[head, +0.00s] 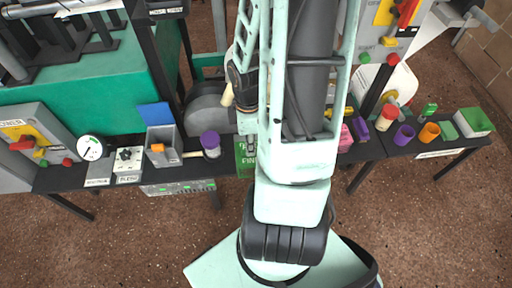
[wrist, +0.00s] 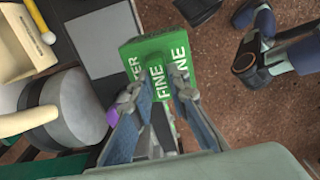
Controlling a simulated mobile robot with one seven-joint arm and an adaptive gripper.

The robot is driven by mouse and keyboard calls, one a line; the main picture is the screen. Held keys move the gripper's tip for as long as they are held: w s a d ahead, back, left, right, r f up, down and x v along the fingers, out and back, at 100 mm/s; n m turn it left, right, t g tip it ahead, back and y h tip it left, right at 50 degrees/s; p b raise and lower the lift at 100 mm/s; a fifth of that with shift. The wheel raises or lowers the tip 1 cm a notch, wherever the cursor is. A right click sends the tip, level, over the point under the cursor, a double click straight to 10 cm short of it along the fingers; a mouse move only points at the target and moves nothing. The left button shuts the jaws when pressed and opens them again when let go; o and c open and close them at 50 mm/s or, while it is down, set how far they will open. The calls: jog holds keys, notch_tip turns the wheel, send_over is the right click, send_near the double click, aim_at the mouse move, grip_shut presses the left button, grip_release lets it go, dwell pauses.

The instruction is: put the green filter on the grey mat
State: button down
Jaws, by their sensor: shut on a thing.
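The green filter (wrist: 158,58) is a green block with white lettering that reads "FINE". My gripper (wrist: 156,88) is shut on it, with one finger on each side, in the wrist view. In the head view the filter (head: 244,160) shows at the left edge of my arm, by the front of the dark table; the arm hides much around it. The grey mat (wrist: 98,38) is a flat grey square on the dark table in the wrist view, left of the filter. The filter's left end overlaps the mat's right side in the picture; I cannot tell its height above it.
A grey round drum (wrist: 62,108) stands left of my gripper in the wrist view, below a beige tray (wrist: 18,48). A purple-lidded jar (head: 210,144) stands left of the filter. Purple (head: 404,135) and orange (head: 429,132) cups stand at the right. Brown floor lies before the table.

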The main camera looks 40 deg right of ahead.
jog(key=w+d+f+b, duration=0.5)
jog(key=w+d+f, duration=0.4)
jog(key=f, duration=0.4)
jog(key=shift+w+d, duration=0.3)
jog(key=shift+d, duration=0.15)
jog(key=shift+f, duration=0.15)
jog(key=c, duration=1.8)
grip_release()
jog(key=shift+c, duration=0.2)
notch_tip(320, 180, up, 12)
jog(key=p, duration=0.3)
jog(key=shift+r, duration=0.2)
